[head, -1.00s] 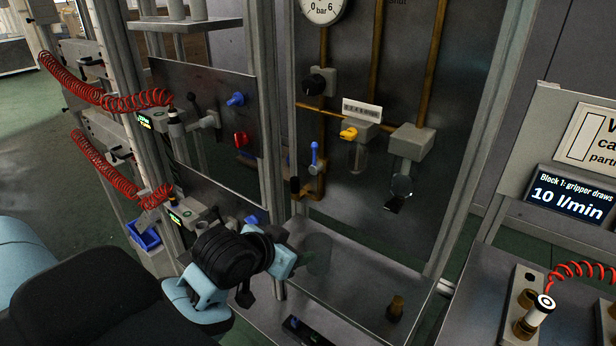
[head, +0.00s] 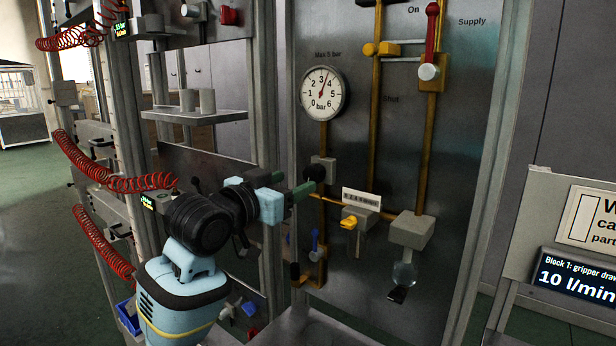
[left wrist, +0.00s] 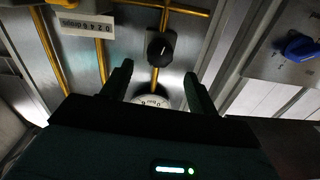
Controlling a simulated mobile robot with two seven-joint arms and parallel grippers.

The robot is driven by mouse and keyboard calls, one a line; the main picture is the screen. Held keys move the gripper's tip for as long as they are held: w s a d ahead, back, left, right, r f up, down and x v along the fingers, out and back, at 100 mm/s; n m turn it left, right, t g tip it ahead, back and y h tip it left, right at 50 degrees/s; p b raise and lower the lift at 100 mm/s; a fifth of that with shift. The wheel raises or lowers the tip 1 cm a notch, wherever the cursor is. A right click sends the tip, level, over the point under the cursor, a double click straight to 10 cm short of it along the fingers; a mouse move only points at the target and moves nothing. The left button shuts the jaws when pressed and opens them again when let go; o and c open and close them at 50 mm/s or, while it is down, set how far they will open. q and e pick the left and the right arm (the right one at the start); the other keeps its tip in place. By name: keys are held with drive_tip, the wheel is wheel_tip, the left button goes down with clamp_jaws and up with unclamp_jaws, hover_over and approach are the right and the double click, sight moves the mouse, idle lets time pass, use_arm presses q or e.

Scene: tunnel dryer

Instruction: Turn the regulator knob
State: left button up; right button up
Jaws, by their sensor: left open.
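The black regulator knob (head: 314,172) sits on a grey block on the upright metal panel, below the round pressure gauge (head: 324,93). The gauge needle points up, a little right, near 3 bar. In the left wrist view the knob (left wrist: 159,52) shows a light mark on its face. My left gripper (head: 298,194) is open and empty, its green fingers close to the knob at its left. In the left wrist view the knob lies beyond the fingertips (left wrist: 160,78), roughly between them and apart from them. My right gripper is not in view.
A metal frame post (head: 267,100) stands left of the panel. Red coiled hoses (head: 105,172) hang at the left.

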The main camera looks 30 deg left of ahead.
sight(310, 176)
use_arm(q)
drive_tip(key=shift+w+d, duration=0.15)
drive_tip(key=shift+w, duration=1.45)
drive_tip(key=shift+w+d, duration=0.1)
drive_tip(key=shift+w, duration=1.45)
drive_tip(key=c, duration=1)
